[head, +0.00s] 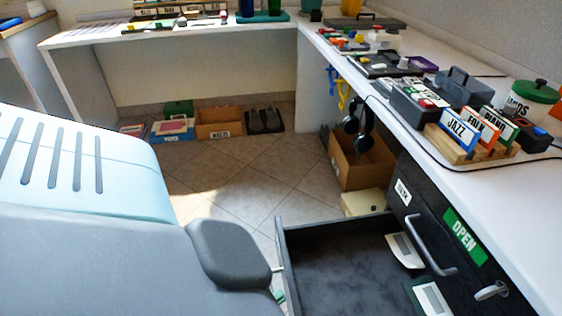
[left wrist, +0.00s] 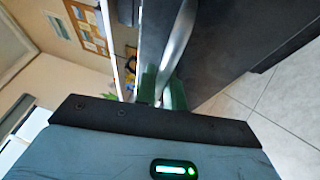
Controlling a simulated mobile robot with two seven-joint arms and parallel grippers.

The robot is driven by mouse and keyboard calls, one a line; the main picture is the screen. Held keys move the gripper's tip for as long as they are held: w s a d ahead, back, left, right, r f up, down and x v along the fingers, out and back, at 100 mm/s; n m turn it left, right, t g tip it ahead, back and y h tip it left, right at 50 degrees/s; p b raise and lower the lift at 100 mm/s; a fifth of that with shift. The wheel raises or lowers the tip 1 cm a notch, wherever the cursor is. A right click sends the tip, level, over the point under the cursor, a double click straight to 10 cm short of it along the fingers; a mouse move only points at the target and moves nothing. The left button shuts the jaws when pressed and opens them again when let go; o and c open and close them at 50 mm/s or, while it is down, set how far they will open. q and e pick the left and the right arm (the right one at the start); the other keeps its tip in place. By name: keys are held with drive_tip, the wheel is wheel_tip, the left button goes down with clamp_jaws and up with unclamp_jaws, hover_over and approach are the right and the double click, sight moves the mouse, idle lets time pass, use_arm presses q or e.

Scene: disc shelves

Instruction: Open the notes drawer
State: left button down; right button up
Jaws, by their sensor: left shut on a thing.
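A dark grey drawer (head: 335,268) stands pulled out of the black cabinet at the lower right in the head view. I cannot read its label, so I cannot tell its name. Two pale boxy items lie in it near the cabinet side. My left gripper (head: 277,287) is at the drawer's outer front, mostly hidden by my own wrist. In the left wrist view, the green fingers of this gripper (left wrist: 163,88) are shut on a silver bar handle (left wrist: 180,38) on a dark panel (left wrist: 225,40). My right gripper is out of view.
The cabinet's front above has another handle (head: 430,246), a green OPEN sign (head: 464,236) and a key-like lever (head: 491,290). A cardboard box (head: 358,165) and a cream box (head: 364,203) stand beyond the drawer. The tiled floor (head: 235,178) is clear in the middle.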

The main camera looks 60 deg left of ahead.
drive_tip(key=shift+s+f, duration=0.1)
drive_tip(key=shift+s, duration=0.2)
use_arm(q)
drive_tip(key=c, duration=1.8)
unclamp_jaws()
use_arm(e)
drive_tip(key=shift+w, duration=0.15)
use_arm(q)
drive_tip(key=s, duration=0.2)
drive_tip(key=s+f, duration=0.1)
drive_tip(key=s, duration=0.4)
drive_tip(key=shift+s+d+f, duration=0.2)
drive_tip(key=shift+s, duration=0.2)
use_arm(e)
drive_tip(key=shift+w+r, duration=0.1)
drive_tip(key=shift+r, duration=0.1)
